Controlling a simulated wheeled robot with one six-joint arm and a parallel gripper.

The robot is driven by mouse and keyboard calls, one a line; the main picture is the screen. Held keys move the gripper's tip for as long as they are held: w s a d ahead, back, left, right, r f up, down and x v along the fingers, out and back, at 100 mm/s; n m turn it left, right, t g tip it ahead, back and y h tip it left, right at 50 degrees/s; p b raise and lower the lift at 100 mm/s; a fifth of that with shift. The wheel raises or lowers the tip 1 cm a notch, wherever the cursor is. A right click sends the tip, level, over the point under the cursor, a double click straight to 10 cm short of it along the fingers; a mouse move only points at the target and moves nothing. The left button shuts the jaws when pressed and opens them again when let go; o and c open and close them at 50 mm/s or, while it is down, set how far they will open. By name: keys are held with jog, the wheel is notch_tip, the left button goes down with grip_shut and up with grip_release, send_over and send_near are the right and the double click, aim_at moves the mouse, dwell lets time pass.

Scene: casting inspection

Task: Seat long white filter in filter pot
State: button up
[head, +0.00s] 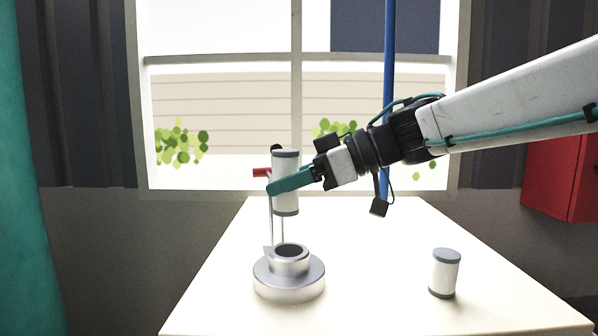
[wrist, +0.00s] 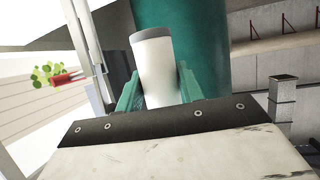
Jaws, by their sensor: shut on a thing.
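My gripper (head: 284,183) has teal fingers and is shut on the long white filter (head: 286,200). The filter is a white cylinder with grey end caps, held upright in the air. In the wrist view the filter (wrist: 157,75) stands between the two teal fingers (wrist: 160,88). The filter pot (head: 289,278) is a silver metal pot with a wide round base and a narrower neck with a dark round opening. It stands on the table below the filter, with a clear gap between them. The filter's lower end is above the pot's opening in the head view.
A shorter white filter (head: 444,273) with grey caps stands on the pale table (head: 370,245) to the right of the pot. Behind the held filter is a thin metal stand with a red part (head: 261,172). A red cabinet (head: 555,180) hangs at the right.

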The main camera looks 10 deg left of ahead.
aim_at(292, 214)
jog(key=shift+w+d+r, duration=0.1)
jog(key=shift+w+r, duration=0.05)
jog(key=shift+w, duration=0.15)
jog(key=shift+f, duration=2.95)
jog(key=shift+f, duration=2.2)
jog(key=o, duration=0.9)
jog(key=shift+s, duration=0.1)
jog(key=shift+c, duration=0.2)
jog(key=shift+o, duration=1)
jog(key=shift+f, duration=0.1)
